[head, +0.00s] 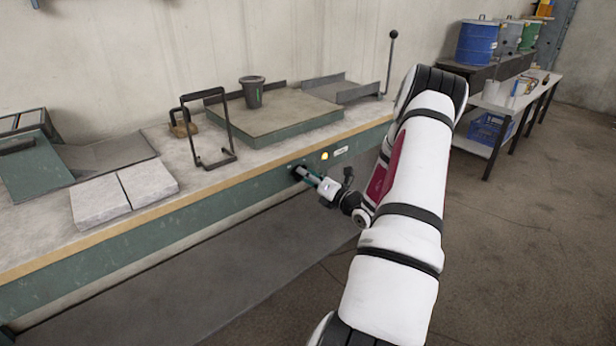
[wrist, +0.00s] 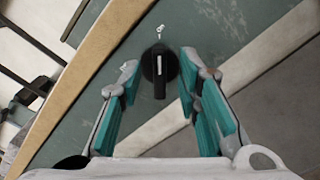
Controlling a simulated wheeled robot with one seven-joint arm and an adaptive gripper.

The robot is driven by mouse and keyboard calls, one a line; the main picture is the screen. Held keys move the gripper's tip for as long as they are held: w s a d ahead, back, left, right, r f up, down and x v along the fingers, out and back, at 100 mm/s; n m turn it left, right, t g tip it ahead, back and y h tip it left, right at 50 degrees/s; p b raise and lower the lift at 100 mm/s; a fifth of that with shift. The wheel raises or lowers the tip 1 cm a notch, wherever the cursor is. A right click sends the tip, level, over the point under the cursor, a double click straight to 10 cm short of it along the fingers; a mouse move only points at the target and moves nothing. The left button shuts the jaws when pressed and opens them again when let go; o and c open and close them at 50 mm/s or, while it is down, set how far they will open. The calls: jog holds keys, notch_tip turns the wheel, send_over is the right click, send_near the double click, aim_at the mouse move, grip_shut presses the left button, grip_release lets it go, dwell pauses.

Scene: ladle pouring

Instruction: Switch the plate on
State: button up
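The plate (head: 290,120) is a flat grey-green block on the bench, with a dark cup (head: 252,92) standing on it. A black rotary knob (wrist: 160,68) with a white pointer line sits on the bench's green front panel. My gripper (head: 304,173) is at that panel below the plate. In the wrist view, the teal-padded fingers of my gripper (wrist: 160,92) are spread on both sides of the knob, with a gap on each side. In the head view the knob is mostly hidden by my gripper.
A yellow lamp (head: 324,156) and a pale label (head: 341,150) are right of my gripper on the panel. The floor right of my arm is clear.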

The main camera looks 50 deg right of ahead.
jog(key=v, duration=1.2)
jog(key=shift+w, duration=0.1)
